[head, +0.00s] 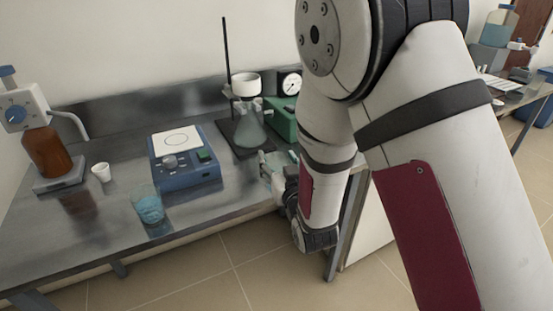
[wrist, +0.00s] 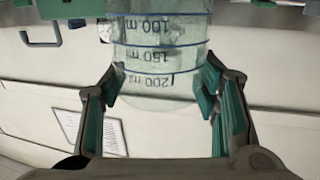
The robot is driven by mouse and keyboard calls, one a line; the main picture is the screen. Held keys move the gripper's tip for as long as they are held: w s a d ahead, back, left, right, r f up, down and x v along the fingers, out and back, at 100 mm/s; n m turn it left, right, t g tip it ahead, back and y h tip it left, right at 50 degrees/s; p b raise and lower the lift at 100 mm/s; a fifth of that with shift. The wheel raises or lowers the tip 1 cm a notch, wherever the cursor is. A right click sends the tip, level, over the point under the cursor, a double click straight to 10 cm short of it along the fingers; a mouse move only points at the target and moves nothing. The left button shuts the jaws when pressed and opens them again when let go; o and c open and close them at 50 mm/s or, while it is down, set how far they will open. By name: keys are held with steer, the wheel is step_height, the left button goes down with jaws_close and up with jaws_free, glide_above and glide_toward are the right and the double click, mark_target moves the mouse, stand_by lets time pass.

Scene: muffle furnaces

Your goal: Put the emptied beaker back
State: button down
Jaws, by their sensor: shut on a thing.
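My gripper (wrist: 160,105) is shut on a clear glass beaker (wrist: 160,60); its teal-padded fingers lie on either side of it. The beaker carries blue rings and the marks 100, 150 and 200 ml, and I see no coloured liquid in it. Its upper part in the wrist view is cut off by the frame. In the head view my gripper (head: 270,165) is at the right end of the steel bench (head: 115,225), partly behind my arm, and the held beaker is hard to make out there.
On the bench are a beaker of blue liquid (head: 149,208), a blue hotplate (head: 187,165), a small white cup (head: 101,172), an amber dispenser bottle (head: 47,153), a flask (head: 249,130) under a white funnel (head: 246,84), and a green gauge unit (head: 283,120).

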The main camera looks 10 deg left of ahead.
steer(key=shift+w+a+f, duration=0.35)
steer(key=shift+w+f, duration=0.4)
steer(key=shift+w, duration=1.45)
steer(key=shift+w+a+f, duration=0.35)
steer(key=shift+w+f, duration=0.45)
steer(key=shift+w, duration=1.35)
steer(key=shift+w+a+f, duration=0.35)
steer(key=shift+w+f, duration=0.4)
steer(key=shift+w, duration=1.45)
steer(key=shift+f, duration=0.1)
steer(key=shift+f, duration=0.1)
steer(key=c, duration=0.6)
jaws_free()
steer(key=shift+s+d+r, duration=0.15)
steer(key=shift+s+r, duration=0.05)
steer(key=shift+s, duration=0.1)
steer(key=v, duration=1.1)
steer(key=shift+s, duration=0.15)
